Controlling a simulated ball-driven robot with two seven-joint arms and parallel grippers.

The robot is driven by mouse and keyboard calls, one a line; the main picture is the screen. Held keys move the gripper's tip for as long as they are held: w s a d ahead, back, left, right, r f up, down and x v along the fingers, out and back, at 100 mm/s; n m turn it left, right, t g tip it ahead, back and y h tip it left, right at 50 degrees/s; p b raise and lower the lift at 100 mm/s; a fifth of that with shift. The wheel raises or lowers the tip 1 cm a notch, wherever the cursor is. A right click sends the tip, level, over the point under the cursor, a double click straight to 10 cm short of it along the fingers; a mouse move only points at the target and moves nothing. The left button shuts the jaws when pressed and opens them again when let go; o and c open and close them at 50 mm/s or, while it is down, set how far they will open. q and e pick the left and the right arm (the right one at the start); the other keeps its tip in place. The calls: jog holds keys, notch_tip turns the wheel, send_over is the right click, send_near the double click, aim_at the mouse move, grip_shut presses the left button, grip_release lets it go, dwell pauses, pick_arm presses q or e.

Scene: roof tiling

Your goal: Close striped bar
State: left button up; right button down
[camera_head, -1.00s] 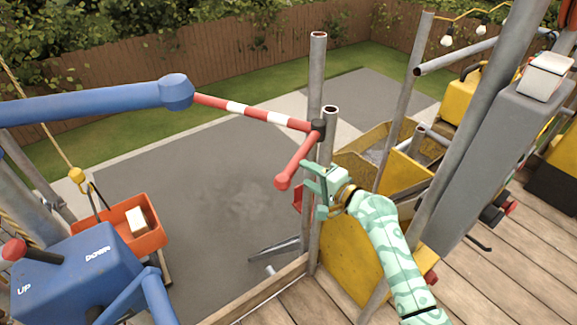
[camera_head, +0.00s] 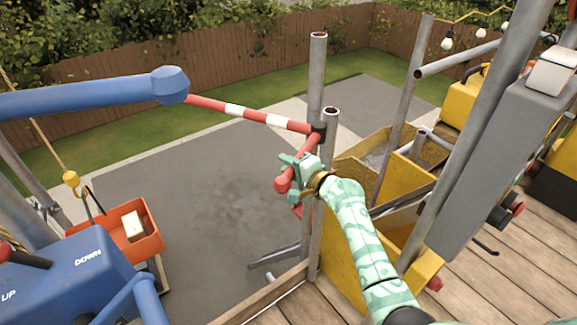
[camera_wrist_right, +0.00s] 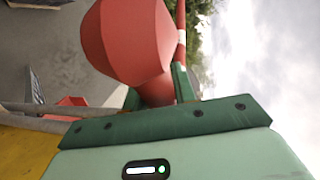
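The red-and-white striped bar (camera_head: 245,112) runs from the metal post at the middle to beside the end of the blue boom in the head view. A red handle (camera_head: 281,184) with a rounded end angles down from its dark pivot (camera_head: 319,129). My green right gripper (camera_head: 291,174) is at this handle, its fingers spread on either side of it. In the right wrist view the red rounded end (camera_wrist_right: 125,42) is large, close to the fingers, and partly hides one of them. My left gripper is out of view.
Upright metal posts (camera_head: 317,75) stand beside the handle. A blue boom (camera_head: 90,98) and a blue UP/DOWN box (camera_head: 75,265) are at left, with an orange bin (camera_head: 148,245). Yellow containers (camera_head: 345,262) stand right of the posts. The paved ground beyond the bar is open.

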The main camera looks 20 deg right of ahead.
jog(key=s+d+n+g+y+b, duration=0.4)
jog(key=d+y+b, duration=0.1)
jog(key=d, duration=0.1)
jog(key=shift+n, duration=0.3)
jog(key=shift+s, duration=0.1)
jog(key=c, duration=1.1)
grip_release()
